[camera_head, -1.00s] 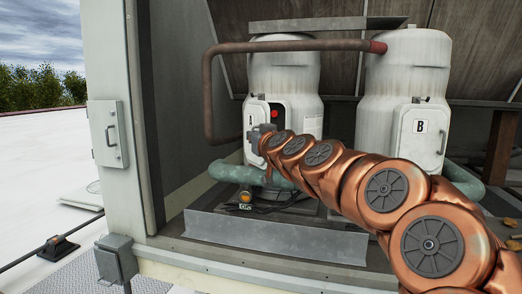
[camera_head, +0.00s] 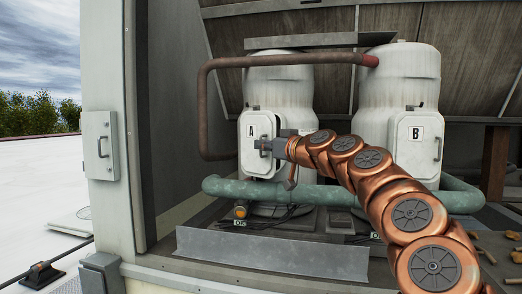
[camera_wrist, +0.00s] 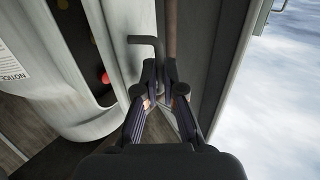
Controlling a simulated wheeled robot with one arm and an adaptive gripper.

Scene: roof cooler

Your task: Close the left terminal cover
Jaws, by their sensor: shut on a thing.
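The left terminal cover (camera_head: 255,128) is a white panel marked A on the front of the left tank. It now faces forward more, and its label reads plainly. My gripper (camera_head: 267,147) is at the cover's front, shut on its handle. In the wrist view my gripper (camera_wrist: 161,75) has its fingertips close together by a dark bent bar (camera_wrist: 149,41). Left of them, a red button (camera_wrist: 105,78) shows in the dark terminal opening, so the cover still stands partly open. My fingers hide most of the held handle.
The right tank has a closed cover marked B (camera_head: 417,140). A rusty pipe (camera_head: 205,105) loops at the left, and a green pipe (camera_head: 225,187) crosses below the covers. A low metal sill (camera_head: 270,252) stands in front. A grey box (camera_head: 101,145) is on the left post.

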